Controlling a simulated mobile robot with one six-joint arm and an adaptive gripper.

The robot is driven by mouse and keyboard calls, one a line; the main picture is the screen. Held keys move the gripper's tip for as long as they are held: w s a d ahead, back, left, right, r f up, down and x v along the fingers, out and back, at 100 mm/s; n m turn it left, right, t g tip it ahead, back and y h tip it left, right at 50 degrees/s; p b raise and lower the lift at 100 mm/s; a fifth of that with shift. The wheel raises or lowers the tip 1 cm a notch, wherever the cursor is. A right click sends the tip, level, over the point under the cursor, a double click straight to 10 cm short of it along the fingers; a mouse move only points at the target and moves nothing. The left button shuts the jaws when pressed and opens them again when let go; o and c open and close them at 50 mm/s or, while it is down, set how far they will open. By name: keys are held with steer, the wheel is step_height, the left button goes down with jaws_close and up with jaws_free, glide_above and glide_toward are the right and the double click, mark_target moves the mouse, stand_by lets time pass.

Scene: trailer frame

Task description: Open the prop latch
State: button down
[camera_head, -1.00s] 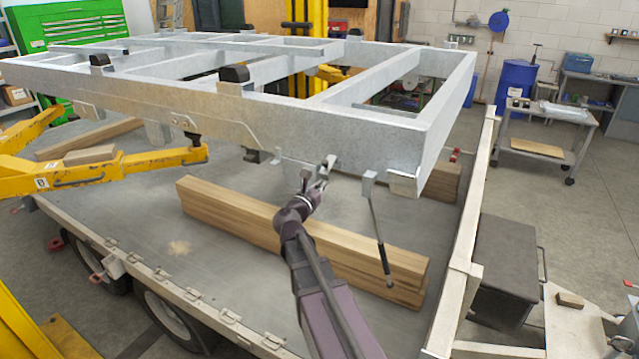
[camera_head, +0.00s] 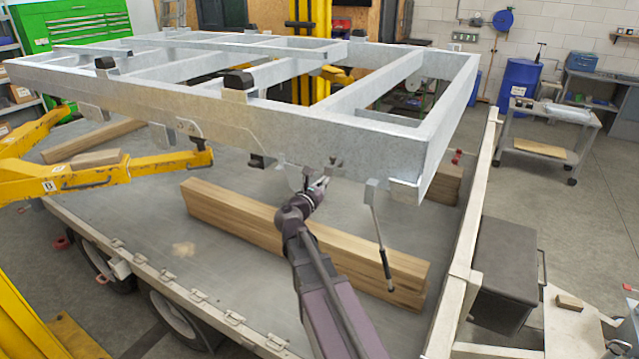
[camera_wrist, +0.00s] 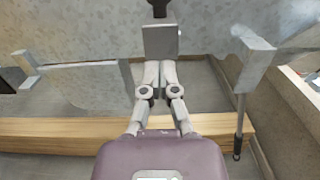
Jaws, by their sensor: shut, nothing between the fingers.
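My gripper (camera_wrist: 160,68) is shut and empty, its two fingers together below the frame's front beam. In the wrist view its tips are at the lower edge of a small square grey plate (camera_wrist: 160,42), possibly the latch; I cannot tell if they touch. A dark knob (camera_wrist: 158,8) sits above the plate. In the head view my gripper (camera_head: 322,181) is under the galvanised frame (camera_head: 300,140), left of the prop strut (camera_head: 380,240). The strut hangs slightly tilted from a bracket (camera_head: 371,190); both strut (camera_wrist: 239,125) and bracket (camera_wrist: 254,60) show right in the wrist view.
A stack of timber beams (camera_head: 230,208) lies on the trailer deck (camera_head: 130,220) below and behind my gripper. A yellow lift arm (camera_head: 140,170) reaches under the frame at left. A pale rail (camera_head: 470,220) borders the deck at right. Another bracket (camera_wrist: 28,68) hangs at left.

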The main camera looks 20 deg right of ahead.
steer(key=shift+w+r, duration=0.1)
steer(key=shift+r, duration=0.05)
stand_by(0.3)
steer(key=shift+f+b, duration=2.25)
steer(key=shift+f, duration=0.05)
steer(key=s+a+r+p, duration=0.4)
steer(key=s+a, duration=0.2)
steer(key=a, duration=0.1)
steer(key=shift+a+r+p, duration=0.25)
steer(key=shift+r+p, duration=0.05)
